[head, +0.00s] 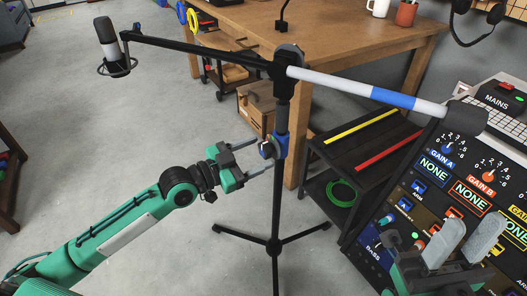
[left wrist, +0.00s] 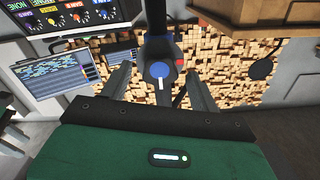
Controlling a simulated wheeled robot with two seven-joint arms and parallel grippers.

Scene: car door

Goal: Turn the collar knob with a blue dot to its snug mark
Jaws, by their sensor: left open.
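A black microphone stand (head: 278,200) stands upright on the floor, with a blue collar (head: 280,146) partway up its pole. In the left wrist view the blue round knob face (left wrist: 160,70) has a white pointer line running downward. A red spot (left wrist: 180,64) shows to its right. My left gripper is open, its fingers on either side of the knob with visible gaps. My right gripper (head: 464,243) looks open and empty, in front of the panel. No snug mark is readable.
The boom carries a microphone (head: 106,38) at left and a white and blue bar at right. A wooden table (head: 335,45) stands behind. A control panel (head: 440,185) is at right, beside a low black shelf (head: 345,160).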

